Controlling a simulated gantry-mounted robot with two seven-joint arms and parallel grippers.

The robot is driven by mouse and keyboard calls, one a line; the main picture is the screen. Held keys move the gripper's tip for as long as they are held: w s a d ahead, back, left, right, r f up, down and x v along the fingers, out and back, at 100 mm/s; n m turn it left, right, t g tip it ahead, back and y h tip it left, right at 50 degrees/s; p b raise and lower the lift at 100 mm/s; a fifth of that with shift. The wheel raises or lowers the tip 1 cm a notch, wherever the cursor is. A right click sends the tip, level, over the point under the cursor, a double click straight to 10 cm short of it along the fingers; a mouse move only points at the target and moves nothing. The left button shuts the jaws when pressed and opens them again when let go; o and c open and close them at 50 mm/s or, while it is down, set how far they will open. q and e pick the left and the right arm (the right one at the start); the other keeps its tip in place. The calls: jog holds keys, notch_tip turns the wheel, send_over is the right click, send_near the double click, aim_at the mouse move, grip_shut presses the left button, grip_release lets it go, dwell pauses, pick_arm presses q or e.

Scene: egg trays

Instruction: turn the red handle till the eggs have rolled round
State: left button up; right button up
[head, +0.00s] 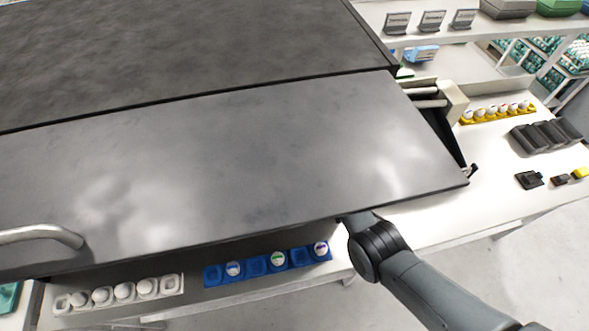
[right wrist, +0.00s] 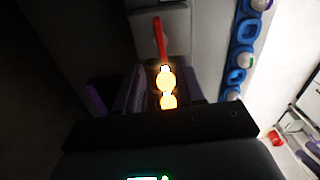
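The red handle (right wrist: 159,38) shows in the right wrist view as a thin red bar, upright in the picture, above the middle. The dark body of my right gripper (right wrist: 160,88) lies across the lower part of that view. In the head view my right arm reaches under a large grey panel, which hides the gripper, handle and glowing eggs. My left gripper is not in view.
The grey panel (head: 230,160) covers much of the head view. A blue tray (head: 254,264) with eggs and a white tray (head: 178,284) with eggs lie below its edge. A yellow egg tray (head: 500,117) and black blocks (head: 547,134) stand on the white bench at right.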

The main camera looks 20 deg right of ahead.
notch_tip(320, 180, down, 9)
jog(key=shift+s+r, duration=0.1)
dwell(0.3)
grip_shut()
